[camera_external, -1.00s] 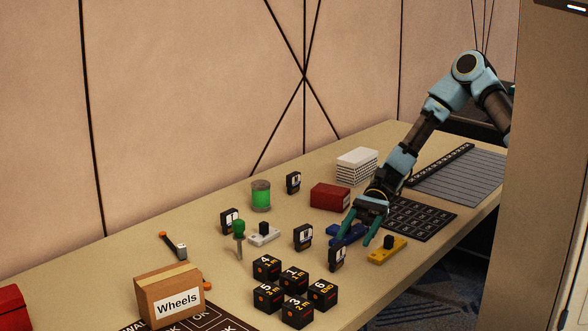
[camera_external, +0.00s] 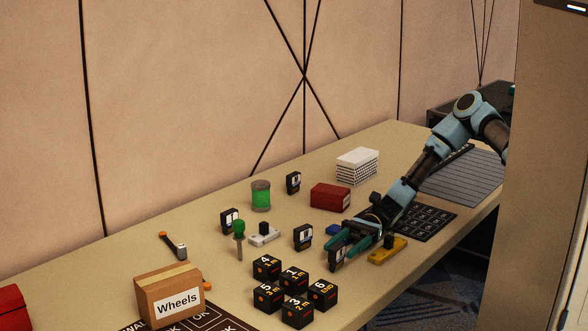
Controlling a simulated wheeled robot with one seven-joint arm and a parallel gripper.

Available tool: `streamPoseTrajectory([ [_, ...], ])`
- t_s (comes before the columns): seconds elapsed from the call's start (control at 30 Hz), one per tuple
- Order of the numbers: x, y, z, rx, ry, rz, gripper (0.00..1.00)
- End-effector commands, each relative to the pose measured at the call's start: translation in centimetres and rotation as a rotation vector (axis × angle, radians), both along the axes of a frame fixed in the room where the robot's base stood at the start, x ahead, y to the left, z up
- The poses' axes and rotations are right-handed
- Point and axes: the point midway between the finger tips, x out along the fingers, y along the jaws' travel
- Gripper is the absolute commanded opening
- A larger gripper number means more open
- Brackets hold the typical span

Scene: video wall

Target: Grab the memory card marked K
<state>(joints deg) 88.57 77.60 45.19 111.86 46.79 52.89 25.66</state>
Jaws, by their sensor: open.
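Several small black cards with pale labels stand upright on the table: one at the back (camera_external: 293,183), one at the left (camera_external: 229,221), one in the middle (camera_external: 303,237) and one at the front right (camera_external: 337,259). The letters on them are too small to read, so I cannot tell which is marked K. My gripper (camera_external: 340,251) is open, with its green fingers low over the table at the front right card. The fingers partly cover this card. I cannot tell whether they touch it.
A yellow block with a black knob (camera_external: 388,250) stands just right of my gripper. Black numbered cubes (camera_external: 295,290) stand in front. A blue block (camera_external: 337,231) is partly hidden behind the gripper. A red box (camera_external: 330,197) and a green cylinder (camera_external: 261,195) stand further back.

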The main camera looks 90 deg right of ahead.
Motion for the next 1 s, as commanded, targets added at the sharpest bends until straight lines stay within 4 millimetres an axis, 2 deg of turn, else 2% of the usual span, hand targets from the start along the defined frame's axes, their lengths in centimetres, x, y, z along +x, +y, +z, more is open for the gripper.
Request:
streamPoseTrajectory([
  [0.3, 3.1, 3.8, 0.2, 0.004, 0.0, 0.003, 0.62],
  [0.67, 3.7, 4.5, 0.1, 0.0, 0.0, 0.001, 0.62],
  [1.0, 3.7, 4.5, 0.1, 0.0, 0.0, 0.001, 0.24],
])
